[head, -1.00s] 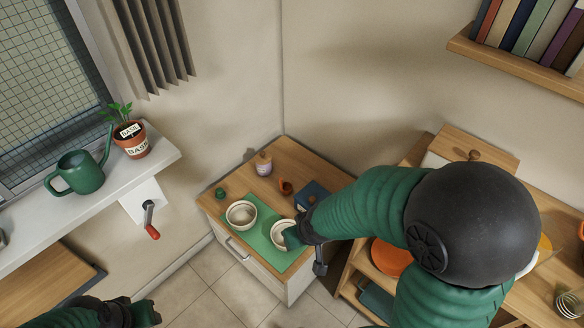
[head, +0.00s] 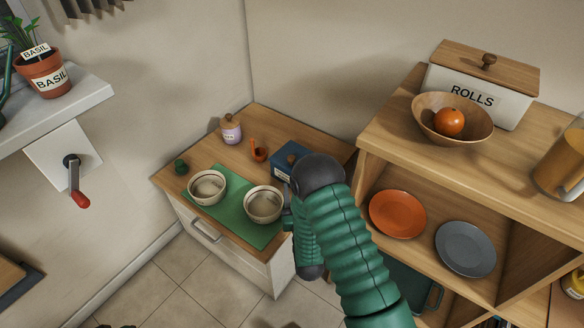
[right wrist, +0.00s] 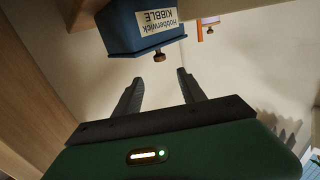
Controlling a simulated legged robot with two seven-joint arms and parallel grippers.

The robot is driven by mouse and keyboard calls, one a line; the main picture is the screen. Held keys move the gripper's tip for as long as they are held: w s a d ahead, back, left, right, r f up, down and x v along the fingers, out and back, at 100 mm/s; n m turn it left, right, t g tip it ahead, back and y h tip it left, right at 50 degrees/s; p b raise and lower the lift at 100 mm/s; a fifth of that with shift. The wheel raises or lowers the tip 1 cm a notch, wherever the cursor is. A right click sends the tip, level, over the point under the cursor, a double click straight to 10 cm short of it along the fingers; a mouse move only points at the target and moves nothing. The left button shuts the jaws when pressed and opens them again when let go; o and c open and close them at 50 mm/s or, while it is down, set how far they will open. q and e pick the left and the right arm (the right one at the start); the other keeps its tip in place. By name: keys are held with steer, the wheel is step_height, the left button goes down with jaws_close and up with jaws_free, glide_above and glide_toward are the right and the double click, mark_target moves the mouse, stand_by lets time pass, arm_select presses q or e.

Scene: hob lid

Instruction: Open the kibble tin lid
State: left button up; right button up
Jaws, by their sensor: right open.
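The blue kibble tin (head: 290,157) stands at the back right of the low cabinet, partly hidden by my right arm. In the right wrist view the tin (right wrist: 145,30) appears upside down, with its label "Hobberwick KIBBLE" and a round brown lid knob (right wrist: 159,56). The lid looks shut. My right gripper (right wrist: 160,77) is open and empty, its two fingers pointing at the tin, with the knob just beyond and between the fingertips, apart from them. In the head view its fingers are hidden by my arm. Only a dark sliver, perhaps my left gripper, shows at the bottom left edge.
Two bowls (head: 207,188) (head: 263,204) sit on a green mat (head: 233,218). A lilac jar (head: 231,130), an orange-brown cup (head: 258,152) and a small green object (head: 181,167) stand near. A shelf unit (head: 400,150) with plates rises close on the right.

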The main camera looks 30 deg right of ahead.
steer(key=b+x, duration=0.3)
steer(key=x, duration=0.8)
steer(key=shift+w+d+f, duration=0.15)
steer(key=shift+w+d, duration=0.1)
steer(key=shift+w, duration=0.15)
steer(key=shift+c, duration=0.2)
jaws_close()
stand_by(0.4)
